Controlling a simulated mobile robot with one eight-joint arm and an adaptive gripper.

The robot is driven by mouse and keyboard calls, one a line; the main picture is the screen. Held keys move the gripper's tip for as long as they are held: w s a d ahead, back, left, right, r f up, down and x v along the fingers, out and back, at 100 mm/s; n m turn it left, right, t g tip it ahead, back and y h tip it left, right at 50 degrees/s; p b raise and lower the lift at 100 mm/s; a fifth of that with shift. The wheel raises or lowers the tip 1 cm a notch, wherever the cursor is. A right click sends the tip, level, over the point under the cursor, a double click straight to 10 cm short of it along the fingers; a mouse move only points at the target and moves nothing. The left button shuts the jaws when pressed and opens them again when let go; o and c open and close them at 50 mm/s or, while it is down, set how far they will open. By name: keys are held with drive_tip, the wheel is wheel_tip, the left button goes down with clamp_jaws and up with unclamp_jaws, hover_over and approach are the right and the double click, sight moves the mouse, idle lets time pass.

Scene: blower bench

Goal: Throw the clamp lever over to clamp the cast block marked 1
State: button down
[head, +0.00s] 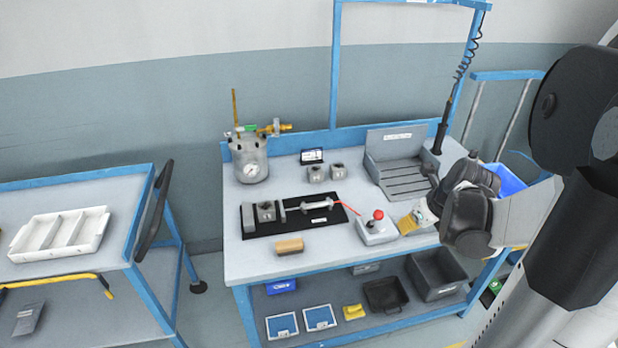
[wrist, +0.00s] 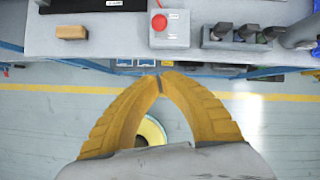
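The clamp fixture sits on a black base plate (head: 318,222) on the bench in the head view. A grey cast block (head: 265,211) stands at the fixture's left part; its marking is too small to read. A silver bar mechanism (head: 308,206) lies to its right, with a thin red piece (head: 345,205) slanting toward the grey box; I cannot tell its exact lever position. My gripper (head: 408,222) is over the bench's front right, right of the fixture and apart from it. In the wrist view its yellow fingers (wrist: 160,80) meet at the tips, with nothing between them.
A grey box with a red button (head: 376,227) stands between fixture and gripper. A tan block (head: 289,246) lies in front of the plate. Two cast blocks (head: 327,173) stand behind it. A pressure pot (head: 249,160) is back left, a slatted grey tray (head: 400,165) back right.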

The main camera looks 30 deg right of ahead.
drive_tip(key=shift+d+f, duration=0.1)
drive_tip(key=shift+d, duration=0.15)
drive_tip(key=shift+f, duration=0.1)
drive_tip(key=w+f+b, duration=0.5)
drive_tip(key=w+f, duration=0.2)
drive_tip(key=w, duration=0.1)
drive_tip(key=shift+w+d+f+b, duration=0.25)
drive_tip(key=shift+d+f+b, duration=0.05)
drive_tip(key=shift+b, duration=0.1)
drive_tip(key=shift+d+r, duration=0.1)
drive_tip(key=shift+w+r+g+p, duration=0.2)
drive_tip(key=shift+w+g+p, duration=0.05)
drive_tip(key=shift+g+p, duration=0.2)
